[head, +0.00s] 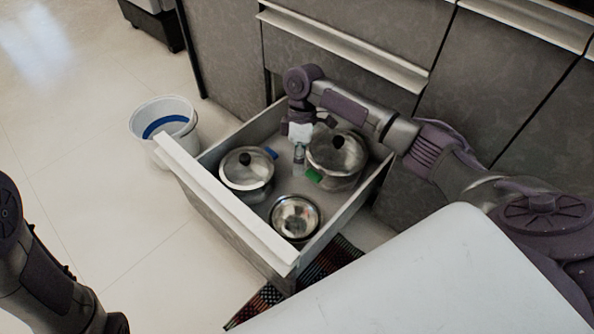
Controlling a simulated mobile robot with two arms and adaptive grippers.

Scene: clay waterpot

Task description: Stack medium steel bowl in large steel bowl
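A shiny steel bowl (295,216) sits in the front right corner of the open drawer. Rings show inside it, but I cannot tell if a second bowl lies in it or which size it is. My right gripper (299,160) points down into the drawer, between two lidded pots and behind the steel bowl, apart from it. Its fingers are small and seen nearly end-on, so I cannot tell if they are open or shut. No bowl shows at them. My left arm is at the lower left, with its gripper out of view.
The open drawer (222,204) holds a lidded pot with a blue handle (244,176) and a larger lidded pot with green on its handle (335,152). A white bucket (165,117) stands on the floor at left. A patterned mat (325,262) lies right of the drawer.

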